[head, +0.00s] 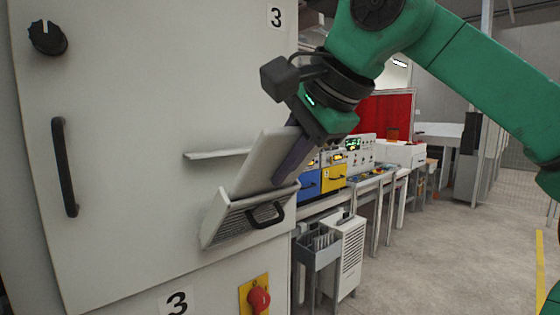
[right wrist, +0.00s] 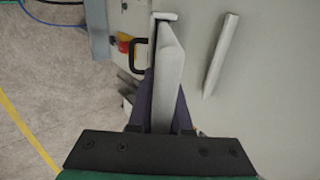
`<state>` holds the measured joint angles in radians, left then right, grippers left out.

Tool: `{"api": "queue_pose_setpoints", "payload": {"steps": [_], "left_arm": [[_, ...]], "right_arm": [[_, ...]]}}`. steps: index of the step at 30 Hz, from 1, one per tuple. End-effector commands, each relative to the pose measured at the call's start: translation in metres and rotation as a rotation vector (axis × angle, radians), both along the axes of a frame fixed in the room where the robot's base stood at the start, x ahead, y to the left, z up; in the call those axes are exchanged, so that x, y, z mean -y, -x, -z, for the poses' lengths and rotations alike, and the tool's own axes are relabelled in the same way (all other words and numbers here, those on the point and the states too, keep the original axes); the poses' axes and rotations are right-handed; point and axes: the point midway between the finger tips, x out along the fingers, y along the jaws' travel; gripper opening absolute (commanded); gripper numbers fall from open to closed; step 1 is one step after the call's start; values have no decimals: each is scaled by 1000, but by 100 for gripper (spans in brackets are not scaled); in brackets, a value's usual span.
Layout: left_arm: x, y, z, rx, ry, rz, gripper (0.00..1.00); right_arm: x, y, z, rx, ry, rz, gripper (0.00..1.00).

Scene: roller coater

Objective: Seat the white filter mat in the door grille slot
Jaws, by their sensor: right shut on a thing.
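The white filter mat (head: 268,160) stands tilted in the top of the open door grille (head: 240,222) on the grey cabinet door. Its lower edge is hidden behind the grille's front, so I cannot tell how deep it sits. My right gripper (head: 290,165) is shut on the mat's right part, just above the grille. In the right wrist view the mat (right wrist: 168,80) is between the dark fingers (right wrist: 163,105), and its far end meets the grille's pale edge (right wrist: 165,15). My left gripper is not in view.
A thin pale ledge (head: 217,154) juts from the door left of the mat. A black handle (head: 266,215) is on the grille's front. A red switch on a yellow plate (head: 257,297) is below. Benches with instruments (head: 335,175) stand behind at right. The floor at right is clear.

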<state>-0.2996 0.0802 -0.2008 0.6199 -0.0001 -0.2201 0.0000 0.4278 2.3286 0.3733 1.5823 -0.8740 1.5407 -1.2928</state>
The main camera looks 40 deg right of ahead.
Motion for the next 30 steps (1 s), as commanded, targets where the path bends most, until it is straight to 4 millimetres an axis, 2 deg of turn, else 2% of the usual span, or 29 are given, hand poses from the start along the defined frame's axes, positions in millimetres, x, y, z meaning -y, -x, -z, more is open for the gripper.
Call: {"api": "queue_pose_setpoints", "payload": {"steps": [30], "left_arm": [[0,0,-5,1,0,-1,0]], "right_arm": [[0,-1,1,0,-1,-1,0]]}}
